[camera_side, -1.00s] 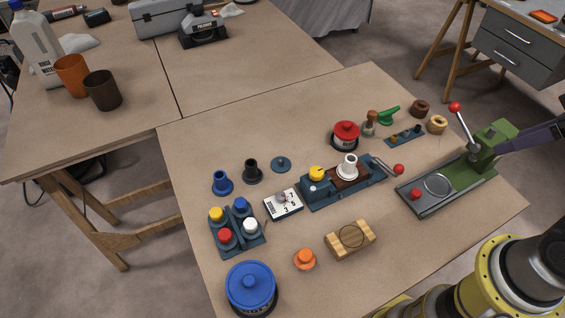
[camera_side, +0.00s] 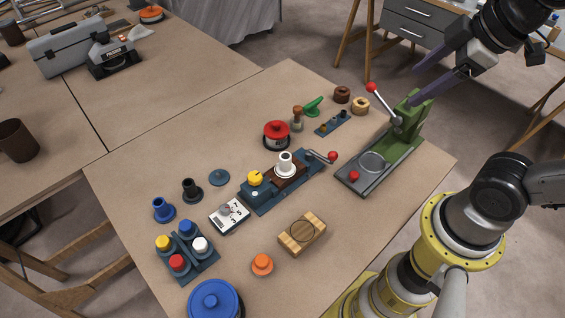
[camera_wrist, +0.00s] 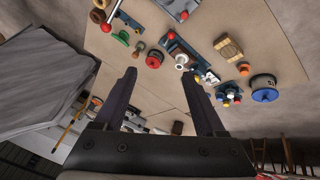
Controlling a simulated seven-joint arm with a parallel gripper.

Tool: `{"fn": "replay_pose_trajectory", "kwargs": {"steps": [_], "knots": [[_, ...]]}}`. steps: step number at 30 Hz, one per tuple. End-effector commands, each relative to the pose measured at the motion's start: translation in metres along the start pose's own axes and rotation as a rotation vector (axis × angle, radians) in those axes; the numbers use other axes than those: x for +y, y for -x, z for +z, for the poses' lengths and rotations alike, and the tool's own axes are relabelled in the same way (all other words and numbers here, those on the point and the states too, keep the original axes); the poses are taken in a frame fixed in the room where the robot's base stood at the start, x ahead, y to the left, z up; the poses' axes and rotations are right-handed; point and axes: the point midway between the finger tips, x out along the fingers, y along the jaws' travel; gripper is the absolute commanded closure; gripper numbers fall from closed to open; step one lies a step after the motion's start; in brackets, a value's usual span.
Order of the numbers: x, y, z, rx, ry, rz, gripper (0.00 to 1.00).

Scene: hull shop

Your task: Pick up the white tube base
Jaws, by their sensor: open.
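The white tube base (camera_side: 286,168) stands upright, its narrow tube over a wider flange, on a brown pad of a dark blue fixture (camera_side: 262,202) in the middle of the table. In the wrist view the white tube base (camera_wrist: 182,61) shows small, beyond the fingers and to the right of the gap's middle. My gripper (camera_side: 411,88) is open and empty, with long dark purple fingers, up at the right near the green press and well away from the tube base. Its spread fingers (camera_wrist: 159,72) also show in the wrist view.
A green press (camera_side: 407,120) with a red-knobbed lever stands near my gripper. A red-knobbed crank (camera_side: 320,155) sticks out of the fixture beside the tube base. Around it are a red canister (camera_side: 277,135), a wooden block (camera_side: 302,235) and a white dial box (camera_side: 229,215).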

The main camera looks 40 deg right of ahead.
Motion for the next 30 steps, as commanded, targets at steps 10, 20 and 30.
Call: {"fn": "replay_pose_trajectory", "kwargs": {"steps": [10,20,30], "knots": [[0.025,-0.065,-0.113,-0.081,0.830,-0.194,0.28],[-0.013,-0.180,-0.166,-0.151,1.184,-0.422,0.28],[-0.044,-0.225,-0.154,-0.201,1.224,-0.511,0.28]]}}
